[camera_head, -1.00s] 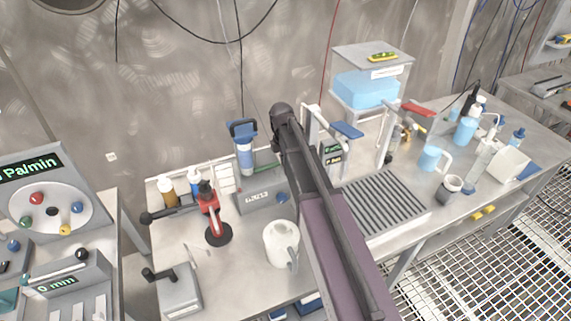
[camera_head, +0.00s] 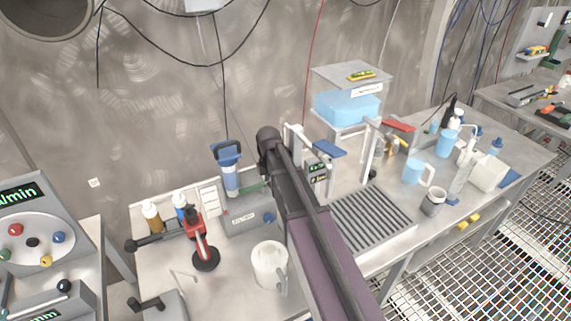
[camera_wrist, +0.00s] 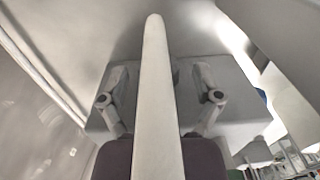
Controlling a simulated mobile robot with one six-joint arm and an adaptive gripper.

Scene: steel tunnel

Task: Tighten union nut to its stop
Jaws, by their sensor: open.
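In the head view, brass-coloured fittings (camera_head: 391,146) sit below a red lever handle (camera_head: 398,125), right of the tank stand. They are small, and I cannot tell whether one is the union nut. My gripper does not show clearly in the head view; my dark arm reaches over the bench and hides part of it. In the wrist view, my gripper (camera_wrist: 157,78) has its two fingers spread apart. A long pale bar (camera_wrist: 155,110) runs up the picture between them; I cannot tell whether it touches either finger. No nut shows between the fingers.
A clear tank (camera_head: 349,95) of blue liquid stands at the back of the bench. A blue-capped filter housing (camera_head: 229,172), a red stand tool (camera_head: 197,238) and a white jug (camera_head: 269,264) are left of my arm. A ribbed drain tray (camera_head: 370,220) is right of it.

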